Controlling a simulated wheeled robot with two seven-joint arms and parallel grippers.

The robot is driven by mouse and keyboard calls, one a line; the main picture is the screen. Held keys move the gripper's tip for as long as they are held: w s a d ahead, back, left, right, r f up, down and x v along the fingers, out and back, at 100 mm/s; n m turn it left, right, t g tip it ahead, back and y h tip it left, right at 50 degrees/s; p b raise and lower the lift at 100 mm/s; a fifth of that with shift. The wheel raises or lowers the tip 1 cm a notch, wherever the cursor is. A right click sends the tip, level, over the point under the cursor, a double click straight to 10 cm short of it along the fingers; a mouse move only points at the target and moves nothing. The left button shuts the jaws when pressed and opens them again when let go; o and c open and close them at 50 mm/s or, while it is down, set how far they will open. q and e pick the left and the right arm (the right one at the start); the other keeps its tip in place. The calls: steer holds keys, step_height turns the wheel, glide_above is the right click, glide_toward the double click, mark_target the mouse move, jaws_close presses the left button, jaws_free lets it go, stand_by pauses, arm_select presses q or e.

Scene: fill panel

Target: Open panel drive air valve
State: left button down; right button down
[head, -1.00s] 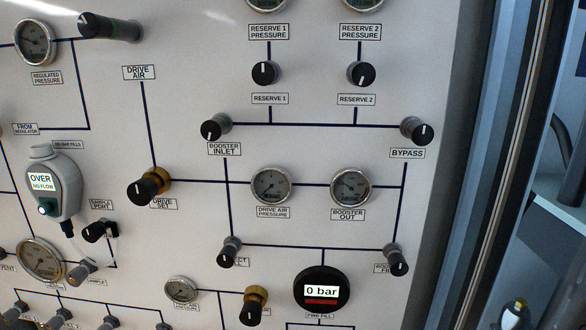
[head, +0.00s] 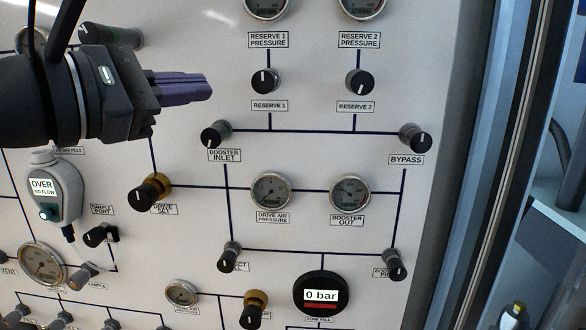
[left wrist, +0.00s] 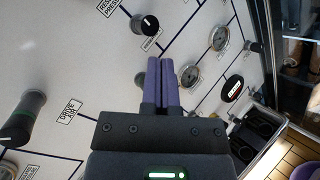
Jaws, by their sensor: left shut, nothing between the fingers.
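My left gripper (head: 208,86) has dark purple fingers shut together and empty, pointing right in front of the panel. In the left wrist view the shut fingers (left wrist: 163,80) lie right of the valve, apart from it. My right gripper is not in view.
The white panel (head: 310,230) carries the reserve 1 knob (head: 265,81), the booster inlet knob (head: 216,134), the brass-collared drive set knob (head: 150,192) and gauges. A metal frame edges the panel at right.

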mark_target(95, 26)
arm_select(q)
steer(key=s+a+r+n+t+y, duration=0.1)
steer(key=a+r+n+t+y, duration=0.4)
steer(key=a+y, duration=0.6)
steer(key=shift+h, duration=0.3)
steer(key=w, duration=0.2)
steer(key=w+r+p, duration=0.1)
steer(key=w, duration=0.1)
steer(key=w+p, duration=0.1)
steer(key=w, duration=0.1)
steer(key=shift+a+r, duration=0.25)
steer(key=shift+w+f+m, duration=0.1)
steer(key=shift+w+m, duration=0.2)
steer(key=shift+w, duration=0.15)
steer(key=shift+a, duration=0.25)
steer(key=shift+r, duration=0.25)
steer(key=shift+a+r+p, duration=0.45)
steer(key=shift+r+p, duration=0.15)
steer(key=shift+p, duration=0.2)
